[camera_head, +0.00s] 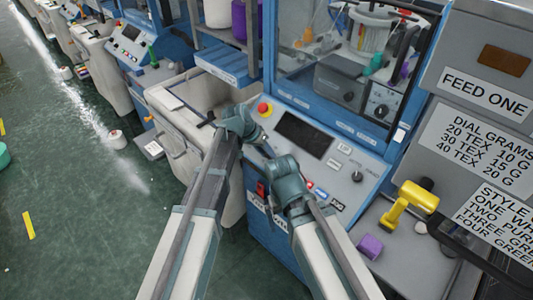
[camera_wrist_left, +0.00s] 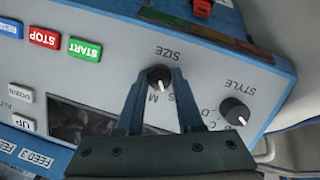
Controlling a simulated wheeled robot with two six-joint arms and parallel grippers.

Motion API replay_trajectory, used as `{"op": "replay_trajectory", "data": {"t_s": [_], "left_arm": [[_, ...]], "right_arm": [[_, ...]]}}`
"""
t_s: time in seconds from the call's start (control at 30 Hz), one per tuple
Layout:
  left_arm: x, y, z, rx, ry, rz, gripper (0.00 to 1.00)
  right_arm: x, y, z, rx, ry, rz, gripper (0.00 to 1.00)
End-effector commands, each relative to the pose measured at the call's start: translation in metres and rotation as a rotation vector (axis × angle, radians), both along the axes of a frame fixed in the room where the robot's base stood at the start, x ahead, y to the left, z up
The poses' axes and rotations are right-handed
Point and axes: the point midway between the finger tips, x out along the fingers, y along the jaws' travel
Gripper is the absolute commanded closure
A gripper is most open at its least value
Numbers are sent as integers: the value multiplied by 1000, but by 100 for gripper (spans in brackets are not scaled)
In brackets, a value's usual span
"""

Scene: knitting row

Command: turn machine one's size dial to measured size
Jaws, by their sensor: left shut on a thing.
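In the left wrist view the size dial (camera_wrist_left: 159,77) is a black knob with a white mark, beside the printed word SIZE on a grey panel. The mark points down in the picture, about toward the M; an S shows beside it. My left gripper (camera_wrist_left: 158,88) has a finger on each side of the knob and is shut on it. In the head view my left gripper (camera_head: 267,151) reaches down onto the blue machine's sloping panel (camera_head: 330,172); its fingertips and the size dial are hard to make out there. My right gripper's fingers do not show.
The style dial (camera_wrist_left: 234,110) is beside the size dial. A yellow tool (camera_head: 410,203) and a purple block (camera_head: 370,246) lie on the grey surface at right.

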Motion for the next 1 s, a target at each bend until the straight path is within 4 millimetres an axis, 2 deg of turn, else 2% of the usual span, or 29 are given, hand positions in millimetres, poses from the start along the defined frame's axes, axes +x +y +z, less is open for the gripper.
{"op": "replay_trajectory", "data": {"t_s": [0.4, 0.93, 0.97, 1.0], "left_arm": [[-1, 1, -1, -72, 76, 130, 100], [-1, 1, 0, -81, 85, 147, 100], [-1, 1, 0, -81, 85, 147, 60], [-1, 1, 0, -81, 84, 146, 53]], "right_arm": [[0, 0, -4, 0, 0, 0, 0], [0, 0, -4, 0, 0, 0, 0], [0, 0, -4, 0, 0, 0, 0], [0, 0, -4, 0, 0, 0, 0]]}}
